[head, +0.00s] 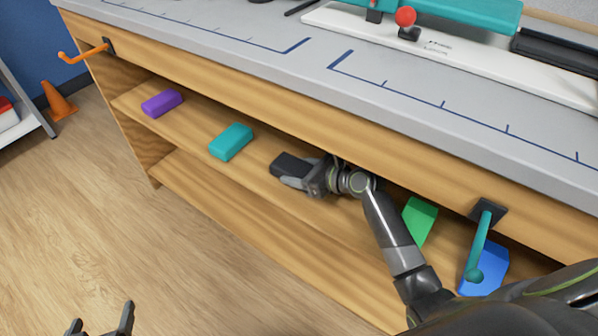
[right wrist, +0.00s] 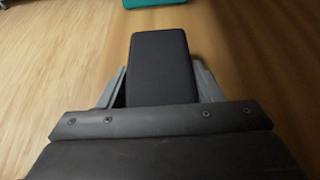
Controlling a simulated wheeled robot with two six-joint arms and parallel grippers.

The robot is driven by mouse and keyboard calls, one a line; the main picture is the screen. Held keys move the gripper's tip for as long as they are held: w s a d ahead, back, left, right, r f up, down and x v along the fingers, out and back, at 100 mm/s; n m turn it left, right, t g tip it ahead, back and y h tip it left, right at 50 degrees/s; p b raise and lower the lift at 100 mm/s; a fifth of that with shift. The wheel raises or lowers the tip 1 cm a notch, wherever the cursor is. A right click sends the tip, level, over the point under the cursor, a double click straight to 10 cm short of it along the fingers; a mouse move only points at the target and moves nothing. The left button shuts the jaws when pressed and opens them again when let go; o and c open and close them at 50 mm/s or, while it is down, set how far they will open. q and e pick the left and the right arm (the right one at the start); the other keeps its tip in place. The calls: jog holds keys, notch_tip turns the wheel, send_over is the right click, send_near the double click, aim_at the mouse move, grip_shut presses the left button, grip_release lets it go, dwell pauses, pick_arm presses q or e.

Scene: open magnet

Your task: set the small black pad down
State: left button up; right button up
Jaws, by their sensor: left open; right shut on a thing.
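The small black pad (head: 290,165) is at the upper wooden shelf under the bench top, to the right of the teal block. My right gripper (head: 302,178) is shut on it. In the right wrist view the pad (right wrist: 160,65) lies between the two grey fingers, its far end pointing toward a teal block. Whether its underside touches the shelf cannot be told. My left gripper (head: 100,328) is open and empty at the bottom left of the head view, over the floor and away from the shelf.
On the shelf (head: 210,108) are a purple block (head: 162,103), a teal block (head: 231,142), a green block (head: 420,220) and a blue block (head: 487,270). An orange hook (head: 80,55) and a teal hook (head: 480,245) stick out from the bench front. The bench top (head: 300,60) overhangs the shelf.

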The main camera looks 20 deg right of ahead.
aim_at(307, 172)
pick_arm(q)
jog(key=shift+s, duration=0.1)
pick_arm(e)
jog(key=o, duration=1)
jog(key=shift+f, duration=0.1)
pick_arm(q)
jog(key=shift+f, duration=0.15)
pick_arm(e)
jog(key=shift+o, duration=0.2)
jog(key=shift+d+r, duration=0.1)
jog(key=shift+r, duration=0.1)
jog(key=p+v, duration=0.2)
jog(key=v, duration=0.3)
jog(key=shift+s+r, duration=0.15)
jog(key=p+v, duration=0.2)
jog(key=v, duration=0.3)
jog(key=shift+s+d+r, duration=0.1)
jog(key=shift+s+d, duration=0.1)
jog(key=shift+d, duration=0.05)
jog(key=shift+s+d+r, duration=0.15)
jog(key=shift+s+d, duration=0.1)
jog(key=shift+s, duration=0.15)
pick_arm(q)
jog(key=s+d+f+g+h, duration=0.1)
jog(key=s+d+f+g, duration=0.1)
jog(key=s+f+g, duration=0.7)
jog(key=shift+s+f+h, duration=0.3)
jog(key=shift+s+f, duration=0.15)
jog(key=shift+s, duration=0.65)
